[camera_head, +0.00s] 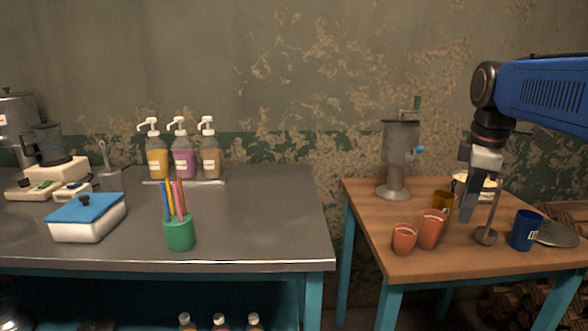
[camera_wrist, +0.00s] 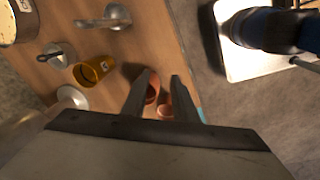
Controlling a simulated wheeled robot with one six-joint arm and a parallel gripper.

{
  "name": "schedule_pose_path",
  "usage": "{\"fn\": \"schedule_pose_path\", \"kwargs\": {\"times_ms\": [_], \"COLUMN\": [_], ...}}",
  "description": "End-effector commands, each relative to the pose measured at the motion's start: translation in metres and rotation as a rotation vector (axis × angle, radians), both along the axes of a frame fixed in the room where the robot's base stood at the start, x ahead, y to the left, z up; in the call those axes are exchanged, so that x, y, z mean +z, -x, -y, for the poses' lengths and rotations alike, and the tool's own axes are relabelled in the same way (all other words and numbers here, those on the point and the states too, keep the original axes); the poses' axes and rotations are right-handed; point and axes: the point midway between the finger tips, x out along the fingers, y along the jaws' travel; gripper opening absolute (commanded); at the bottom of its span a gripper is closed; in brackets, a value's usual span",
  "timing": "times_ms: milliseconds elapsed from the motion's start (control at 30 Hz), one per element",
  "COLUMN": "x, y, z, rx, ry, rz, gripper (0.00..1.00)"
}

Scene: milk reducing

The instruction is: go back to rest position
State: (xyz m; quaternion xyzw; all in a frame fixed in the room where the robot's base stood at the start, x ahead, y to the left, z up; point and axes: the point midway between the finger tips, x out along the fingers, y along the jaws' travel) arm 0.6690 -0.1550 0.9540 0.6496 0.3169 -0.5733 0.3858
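My gripper (camera_head: 467,205) hangs above the right side of the wooden table (camera_head: 385,215), pointing down. In the wrist view its two dark fingers (camera_wrist: 161,74) stand apart with a gap between them. Nothing is seen held there; orange cups (camera_wrist: 152,92) on the table below show through the gap. In the head view a metal ladle (camera_head: 486,236) stands beside the fingers, its handle upright. I cannot tell whether it touches them. My blue arm comes in from the upper right.
Two orange cups (camera_head: 429,229), a yellow cup (camera_head: 443,202), a blue mug (camera_head: 526,230), a cream pot (camera_head: 462,185) and a metal grinder (camera_head: 396,160) crowd the wooden table. A steel counter (camera_head: 270,215) at left holds pump bottles (camera_head: 183,162) and a green pencil cup (camera_head: 179,234).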

Motion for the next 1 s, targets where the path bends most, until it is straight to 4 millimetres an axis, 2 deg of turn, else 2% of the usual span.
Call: {"fn": "schedule_pose_path", "kwargs": {"times_ms": [33, 200, 600, 800, 1000], "x": [-0.009, -0.045, -0.147, -0.183, -0.193], "y": [0.015, 0.056, 0.148, 0.174, 0.18], "z": [-0.01, -0.035, -0.075, -0.084, -0.086], "rx": [-0.057, -0.283, -0.793, -0.953, -0.999], "ry": [-0.008, -0.05, -0.22, -0.292, -0.315], "rz": [0.02, 0.087, 0.225, 0.255, 0.263], "gripper": [0.26, 0.26, 0.26, 0.26, 0.26]}}
